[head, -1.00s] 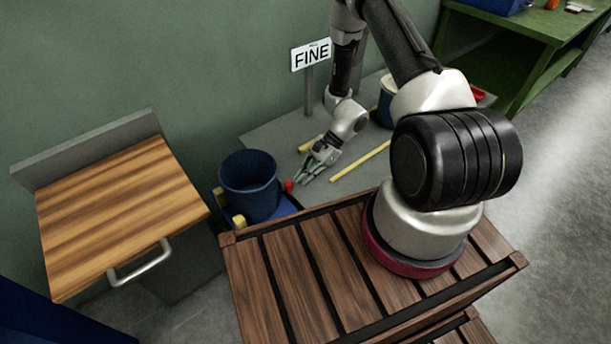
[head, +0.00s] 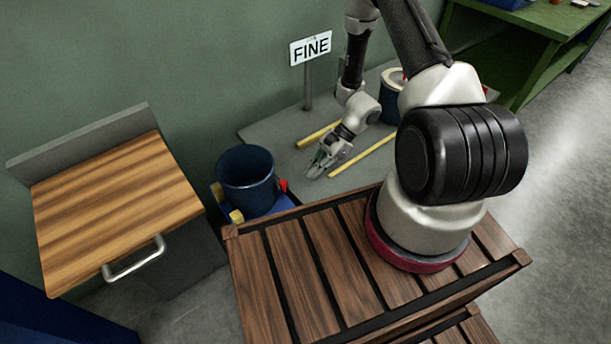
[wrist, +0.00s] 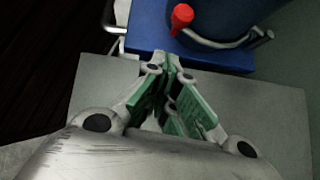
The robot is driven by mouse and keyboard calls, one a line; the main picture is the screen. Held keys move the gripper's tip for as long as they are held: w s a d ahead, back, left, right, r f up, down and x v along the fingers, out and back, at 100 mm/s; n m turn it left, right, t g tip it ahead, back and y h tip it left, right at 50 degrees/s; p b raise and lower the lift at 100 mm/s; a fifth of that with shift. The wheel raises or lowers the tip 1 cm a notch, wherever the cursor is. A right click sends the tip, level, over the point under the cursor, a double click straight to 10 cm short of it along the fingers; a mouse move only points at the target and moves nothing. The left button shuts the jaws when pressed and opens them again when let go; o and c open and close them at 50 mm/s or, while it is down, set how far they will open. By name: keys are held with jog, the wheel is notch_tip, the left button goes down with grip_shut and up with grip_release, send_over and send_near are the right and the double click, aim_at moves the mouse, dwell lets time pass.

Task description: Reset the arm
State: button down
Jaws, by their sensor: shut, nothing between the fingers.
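My gripper (head: 318,169) is at the end of my arm, over the grey table top in the head view. It is right of the blue bucket and apart from it. In the wrist view my gripper (wrist: 172,72) points toward the blue base under the bucket, its green-padded fingers meeting at the tips. The fingers are shut with nothing between them.
A blue bucket (head: 247,182) stands on a blue base with a red knob (wrist: 182,14) beside it. A wood-topped cabinet (head: 110,210) is at left, a green bench (head: 545,25) at back right.

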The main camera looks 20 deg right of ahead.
jog(key=s+d+r+n+g+h, duration=0.1)
jog(key=s+d+r+n, duration=0.25)
jog(key=r, duration=0.25)
jog(key=s+d+r+n+g, duration=0.2)
jog(key=s+d+r, duration=0.1)
jog(key=d+r, duration=0.3)
jog(key=s+r+n+t+h, duration=0.2)
jog(key=s+r+n+t, duration=0.1)
jog(key=r, duration=0.9)
jog(key=s+d+r+n+t+h, duration=0.1)
jog(key=s+r+n+t+h, duration=0.2)
jog(key=r, duration=0.9)
jog(key=s+d+r+n+t+h, duration=0.1)
jog(key=s+r+n+t+h, duration=0.1)
jog(key=r, duration=1)
jog(key=shift+s+d+n+t+h, duration=0.15)
jog(key=shift+s+n+t+h, duration=0.35)
jog(key=shift+s+n, duration=0.5)
jog(key=shift+w, duration=0.1)
